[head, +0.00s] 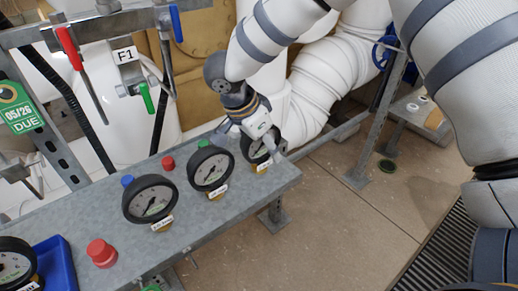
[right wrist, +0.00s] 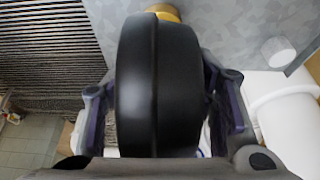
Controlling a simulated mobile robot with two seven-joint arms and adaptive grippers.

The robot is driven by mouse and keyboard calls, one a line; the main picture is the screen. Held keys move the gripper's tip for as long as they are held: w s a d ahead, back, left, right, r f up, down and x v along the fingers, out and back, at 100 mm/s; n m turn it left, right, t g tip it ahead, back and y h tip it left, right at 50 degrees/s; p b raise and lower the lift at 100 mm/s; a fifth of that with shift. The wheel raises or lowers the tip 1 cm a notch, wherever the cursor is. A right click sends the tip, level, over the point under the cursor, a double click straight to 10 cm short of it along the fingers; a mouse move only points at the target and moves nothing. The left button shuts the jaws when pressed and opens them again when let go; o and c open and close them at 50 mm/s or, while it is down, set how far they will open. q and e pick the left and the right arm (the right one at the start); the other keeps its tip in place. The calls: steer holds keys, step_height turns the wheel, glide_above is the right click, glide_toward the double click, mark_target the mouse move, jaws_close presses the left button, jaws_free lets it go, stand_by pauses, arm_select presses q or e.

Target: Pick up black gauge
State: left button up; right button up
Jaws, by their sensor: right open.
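Several black-rimmed gauges with white dials and brass bases stand on the grey metal bench. The rightmost black gauge (head: 261,147) is partly covered by my right gripper (head: 262,130) at the bench's right end. In the right wrist view, this black gauge (right wrist: 158,90) appears edge-on between the open fingers, one on each side. I cannot tell whether either finger touches it. Two more gauges stand to its left, a middle one (head: 210,168) and a nearer one (head: 150,198). Another gauge (head: 14,264) is at the lower left. My left gripper is not in view.
The bench (head: 190,222) also carries red buttons (head: 101,253) and a blue bin (head: 62,262). A valve rail with red, green and blue handles (head: 70,48) stands behind. White pipes (head: 325,80) rise behind my right gripper. Floor at the right is open, beside a grating (head: 440,250).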

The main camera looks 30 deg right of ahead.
steer(key=shift+r, duration=0.1)
steer(key=shift+c, duration=0.6)
steer(key=c, duration=1)
steer(key=shift+w+r, duration=0.1)
steer(key=shift+r, duration=0.25)
step_height(320, 180, up, 3)
steer(key=shift+r, duration=0.1)
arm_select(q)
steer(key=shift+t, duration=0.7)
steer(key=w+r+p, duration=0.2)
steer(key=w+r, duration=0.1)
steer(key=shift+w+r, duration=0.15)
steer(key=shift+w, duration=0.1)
arm_select(e)
steer(key=s+a+r, duration=0.9)
steer(key=s+a, duration=0.1)
